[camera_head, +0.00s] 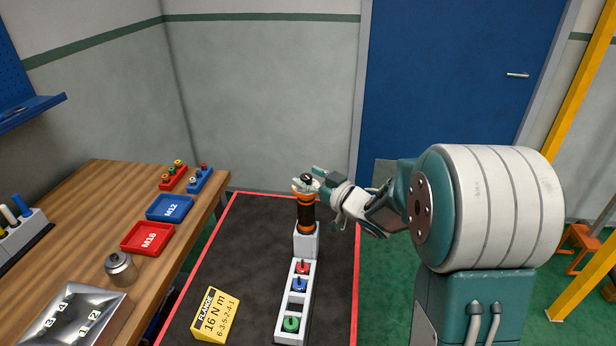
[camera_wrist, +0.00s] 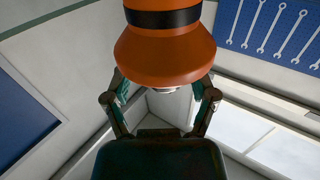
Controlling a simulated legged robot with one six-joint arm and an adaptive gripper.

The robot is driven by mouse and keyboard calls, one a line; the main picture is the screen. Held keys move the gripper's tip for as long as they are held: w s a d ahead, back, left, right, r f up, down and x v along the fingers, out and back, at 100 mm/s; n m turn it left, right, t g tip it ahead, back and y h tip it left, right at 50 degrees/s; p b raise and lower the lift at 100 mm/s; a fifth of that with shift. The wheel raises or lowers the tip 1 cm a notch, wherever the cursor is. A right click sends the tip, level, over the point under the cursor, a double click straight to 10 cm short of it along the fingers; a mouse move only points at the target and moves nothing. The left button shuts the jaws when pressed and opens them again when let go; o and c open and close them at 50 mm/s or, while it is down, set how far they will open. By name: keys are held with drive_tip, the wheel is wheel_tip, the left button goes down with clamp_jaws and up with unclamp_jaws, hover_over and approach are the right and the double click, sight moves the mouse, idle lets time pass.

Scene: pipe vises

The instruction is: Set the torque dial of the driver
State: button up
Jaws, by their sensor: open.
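The driver (camera_head: 306,212), orange with black bands, stands upright in a white holder (camera_head: 306,242) on the dark mat. My gripper (camera_head: 308,181) is at the driver's top end, with its fingers around or beside it. In the wrist view the driver's flared orange end (camera_wrist: 167,52) fills the upper middle. My gripper's open fingers (camera_wrist: 162,98) lie to either side of it, and a small pale metal part shows between them. Contact cannot be told. The dial's marks are not readable. A yellow card (camera_head: 215,314) reads "FLANGE 16 N m" and "6-3-5-2-4-1".
A white rack (camera_head: 280,325) with red, blue and green pieces stands in front of the holder. The wooden bench (camera_head: 85,215) at left bears red M16 (camera_head: 148,238) and blue M12 (camera_head: 170,207) trays, a metal cylinder (camera_head: 121,268) and a numbered metal block (camera_head: 75,312). The mat around the card is mostly clear.

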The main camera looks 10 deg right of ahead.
drive_tip(key=shift+w+a, duration=0.1)
drive_tip(key=shift+a, duration=0.35)
drive_tip(key=shift+d, duration=0.2)
clamp_jaws()
drive_tip(key=shift+h, duration=0.3)
drive_tip(key=shift+a+m+t+h, duration=0.15)
drive_tip(key=shift+m+t+h, duration=0.65)
drive_tip(key=shift+m+h, duration=0.25)
drive_tip(key=shift+m+t+h, duration=0.3)
drive_tip(key=shift+m+h, duration=0.15)
drive_tip(key=shift+h, duration=0.3)
